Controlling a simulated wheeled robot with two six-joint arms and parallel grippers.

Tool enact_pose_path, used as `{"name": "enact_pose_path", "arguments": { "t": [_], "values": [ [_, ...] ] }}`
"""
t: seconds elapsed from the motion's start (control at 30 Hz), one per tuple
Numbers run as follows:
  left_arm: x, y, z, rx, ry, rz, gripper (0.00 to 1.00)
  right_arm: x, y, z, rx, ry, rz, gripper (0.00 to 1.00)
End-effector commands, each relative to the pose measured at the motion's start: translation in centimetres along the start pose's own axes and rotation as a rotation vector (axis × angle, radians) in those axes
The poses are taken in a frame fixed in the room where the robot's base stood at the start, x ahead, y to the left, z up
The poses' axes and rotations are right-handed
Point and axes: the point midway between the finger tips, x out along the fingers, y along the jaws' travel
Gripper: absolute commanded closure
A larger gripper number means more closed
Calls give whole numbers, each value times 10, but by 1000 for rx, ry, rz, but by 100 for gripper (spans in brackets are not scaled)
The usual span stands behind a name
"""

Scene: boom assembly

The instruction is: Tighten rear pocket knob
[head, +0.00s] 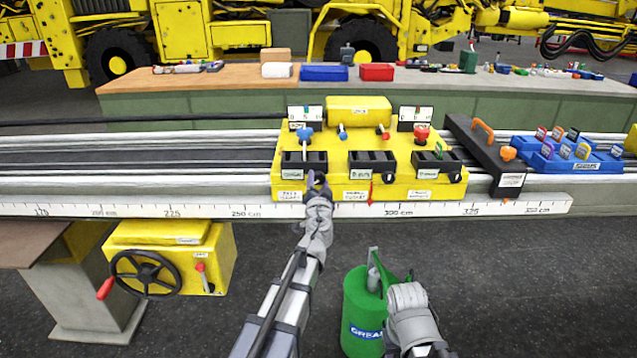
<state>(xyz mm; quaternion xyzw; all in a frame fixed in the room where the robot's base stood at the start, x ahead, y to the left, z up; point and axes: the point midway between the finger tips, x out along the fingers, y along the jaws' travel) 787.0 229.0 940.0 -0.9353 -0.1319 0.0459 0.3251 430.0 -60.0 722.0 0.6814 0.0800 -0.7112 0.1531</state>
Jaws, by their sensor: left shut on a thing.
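The yellow carriage (334,188) sits on the rails and carries a row of three black pockets. My left gripper (318,181) is at the lower right corner of the left pocket (292,162). It is shut on a small dark purple-blue knob there, mostly hidden by the fingers.
A blue star knob (304,133) and a red star knob (421,133) stand on the carriage top. A black clamp bar (484,150) with an orange handle and a blue tray (570,163) are to the right. A yellow handwheel box (190,258) is lower left.

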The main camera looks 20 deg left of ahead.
Motion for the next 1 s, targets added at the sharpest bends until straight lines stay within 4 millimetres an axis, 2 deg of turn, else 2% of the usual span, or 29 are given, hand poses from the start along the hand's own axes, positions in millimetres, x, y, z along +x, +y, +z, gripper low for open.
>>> {"name": "enact_pose_path", "arguments": {
  "t": [1.0],
  "values": [
    [0,-2,-1,966,1,0,100,-2,0,0,0,0,0,50]
  ]
}}
